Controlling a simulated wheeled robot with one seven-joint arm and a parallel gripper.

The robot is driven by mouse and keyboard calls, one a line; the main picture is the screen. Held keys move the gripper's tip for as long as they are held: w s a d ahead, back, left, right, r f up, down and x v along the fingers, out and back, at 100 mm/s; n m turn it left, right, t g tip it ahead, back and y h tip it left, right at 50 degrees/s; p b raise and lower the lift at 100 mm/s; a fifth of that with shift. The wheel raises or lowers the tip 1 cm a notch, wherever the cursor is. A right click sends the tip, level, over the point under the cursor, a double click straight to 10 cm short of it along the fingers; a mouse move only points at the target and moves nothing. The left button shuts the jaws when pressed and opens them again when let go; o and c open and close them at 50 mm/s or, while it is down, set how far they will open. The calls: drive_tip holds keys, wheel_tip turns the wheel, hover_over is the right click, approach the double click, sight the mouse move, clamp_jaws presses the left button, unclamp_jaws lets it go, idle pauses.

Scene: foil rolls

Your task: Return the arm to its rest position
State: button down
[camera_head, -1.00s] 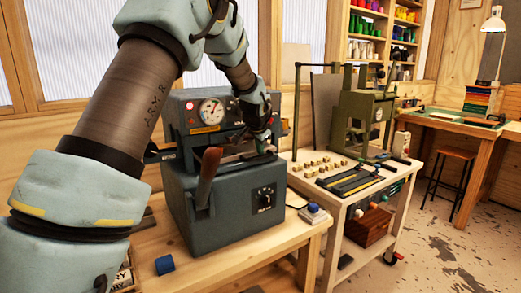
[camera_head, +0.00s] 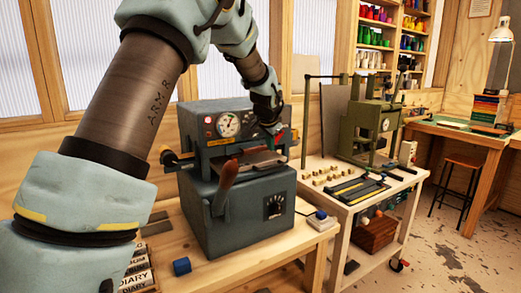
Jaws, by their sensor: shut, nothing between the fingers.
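My arm reaches in from the left and arches over the grey machine (camera_head: 243,205) on the wooden bench. My gripper (camera_head: 279,141) hangs at the arm's end, at the upper right front of the machine, beside its dial panel. The fingers are small in the picture, look shut and hold nothing that I can see. The machine has a round gauge (camera_head: 228,124), a brown-handled lever (camera_head: 225,184) and a lower knob (camera_head: 273,206).
A blue roll (camera_head: 182,266) lies on the bench in front of the machine. A white box with a blue top (camera_head: 321,219) sits at the bench's right end. A cart with a green press (camera_head: 367,130) stands to the right.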

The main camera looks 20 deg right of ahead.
drive_tip(key=s+a+f+n+g+y+b, duration=0.1)
drive_tip(key=s+a+f+n, duration=0.2)
drive_tip(key=a, duration=0.9)
drive_tip(key=s+a+f+n+g+y, duration=0.1)
drive_tip(key=s+a+f+n, duration=0.2)
drive_tip(key=a, duration=0.8)
drive_tip(key=s+a+f+n+g, duration=0.1)
drive_tip(key=s+a+f+n, duration=0.1)
drive_tip(key=s+a, duration=0.6)
drive_tip(key=s+a+f+n+g+y, duration=0.1)
drive_tip(key=s+a+n, duration=0.4)
drive_tip(key=s, duration=0.6)
drive_tip(key=a+f+g, duration=0.1)
drive_tip(key=a, duration=0.1)
drive_tip(key=shift+s+a+f+b, duration=0.15)
drive_tip(key=shift+s+a+b, duration=0.2)
drive_tip(key=shift+s+b, duration=0.05)
